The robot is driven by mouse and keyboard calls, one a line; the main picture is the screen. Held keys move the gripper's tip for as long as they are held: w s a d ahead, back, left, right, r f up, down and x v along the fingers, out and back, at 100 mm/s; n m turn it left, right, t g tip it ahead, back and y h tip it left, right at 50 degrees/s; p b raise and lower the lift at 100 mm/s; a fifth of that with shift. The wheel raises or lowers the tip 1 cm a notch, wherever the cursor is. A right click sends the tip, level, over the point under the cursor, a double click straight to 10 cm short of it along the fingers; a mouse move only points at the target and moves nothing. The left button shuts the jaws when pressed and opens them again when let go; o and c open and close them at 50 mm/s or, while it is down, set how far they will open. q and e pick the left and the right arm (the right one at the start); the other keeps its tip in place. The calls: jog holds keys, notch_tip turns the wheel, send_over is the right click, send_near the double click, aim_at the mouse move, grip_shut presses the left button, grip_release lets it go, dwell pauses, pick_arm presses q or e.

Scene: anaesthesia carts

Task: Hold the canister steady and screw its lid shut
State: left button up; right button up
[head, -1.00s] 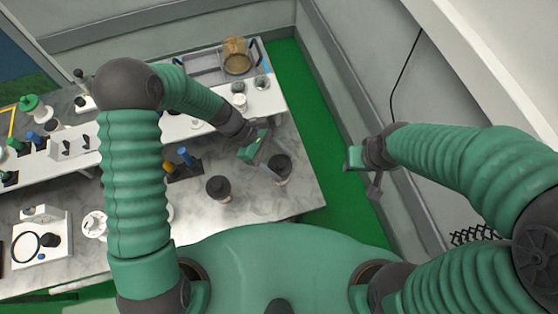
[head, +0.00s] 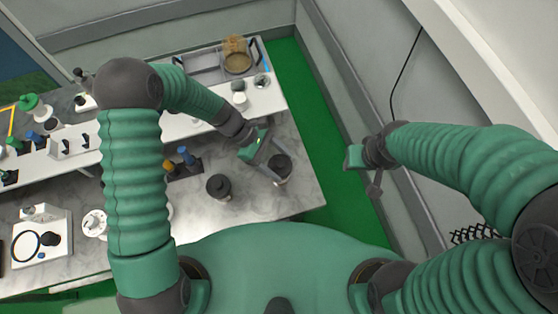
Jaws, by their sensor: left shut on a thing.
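A canister with a dark round lid (head: 280,164) stands on the marble worktop near its right edge. The lid sits on top; how far it is turned cannot be seen. My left gripper (head: 274,170) reaches in from the upper left and is shut on the canister's side, its fingers partly hiding the body. A second dark-lidded jar (head: 218,187) stands to the left, apart from the gripper. My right gripper (head: 371,172) hangs off the worktop to the right, over the green floor, and holds nothing that I can see. Its finger gap is unclear.
A white raised shelf (head: 205,127) runs behind the canister, with small white jars on it. A grey tray (head: 198,66) with an amber vessel (head: 237,62) lies at the back. Blue and orange-topped bottles (head: 180,161) stand left. The worktop right of the canister is clear.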

pick_arm(q)
jog(key=shift+f, duration=0.5)
jog(key=o, duration=1.5)
jog(key=shift+o, duration=0.2)
jog(key=b+v, duration=0.2)
jog(key=v, duration=1.5)
jog(key=shift+b, duration=0.35)
jog(key=shift+w, duration=0.1)
